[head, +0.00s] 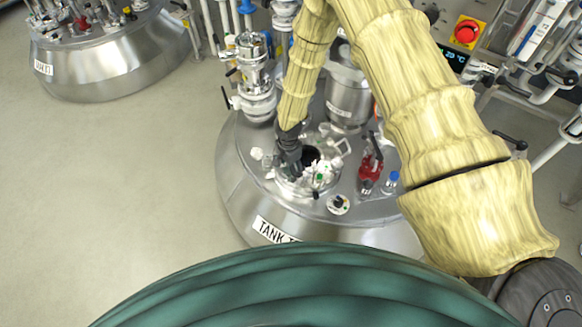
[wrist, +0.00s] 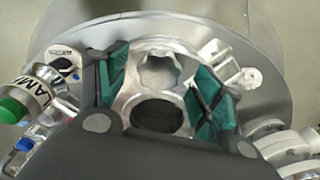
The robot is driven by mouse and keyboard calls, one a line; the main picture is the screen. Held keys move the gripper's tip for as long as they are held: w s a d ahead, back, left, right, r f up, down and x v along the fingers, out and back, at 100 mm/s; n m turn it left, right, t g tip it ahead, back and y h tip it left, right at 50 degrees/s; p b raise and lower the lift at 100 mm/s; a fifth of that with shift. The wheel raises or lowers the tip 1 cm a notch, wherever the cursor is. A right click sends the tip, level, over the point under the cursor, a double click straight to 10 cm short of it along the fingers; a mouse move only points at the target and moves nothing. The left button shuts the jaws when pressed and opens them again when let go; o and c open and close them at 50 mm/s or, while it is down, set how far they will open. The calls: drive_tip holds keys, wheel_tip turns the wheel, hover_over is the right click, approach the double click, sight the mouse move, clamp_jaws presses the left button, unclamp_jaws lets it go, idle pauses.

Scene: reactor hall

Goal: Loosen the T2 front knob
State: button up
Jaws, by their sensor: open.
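The T2 tank (head: 235,185) stands in the middle of the head view, a steel vessel with a partly hidden "TANK T" label (head: 272,231). My gripper (head: 290,166) points down over the fittings on its lid, left of a dark round opening (head: 310,155). In the wrist view my gripper (wrist: 161,88) is open, its teal pads on either side of a silver lobed knob (wrist: 160,68). The pads look close to the knob; I cannot tell whether they touch it. A silver ring with a dark hollow sits just below the knob. In the head view my gripper hides the knob.
A labelled lamp (wrist: 28,102) with a green end is at the left of the wrist view. A red valve (head: 371,170), a blue-capped fitting (head: 391,181) and a steel canister (head: 348,98) crowd the lid. Another tank (head: 110,65) stands upper left, with clear floor before it.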

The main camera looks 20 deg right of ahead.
drive_tip(key=shift+f, duration=0.35)
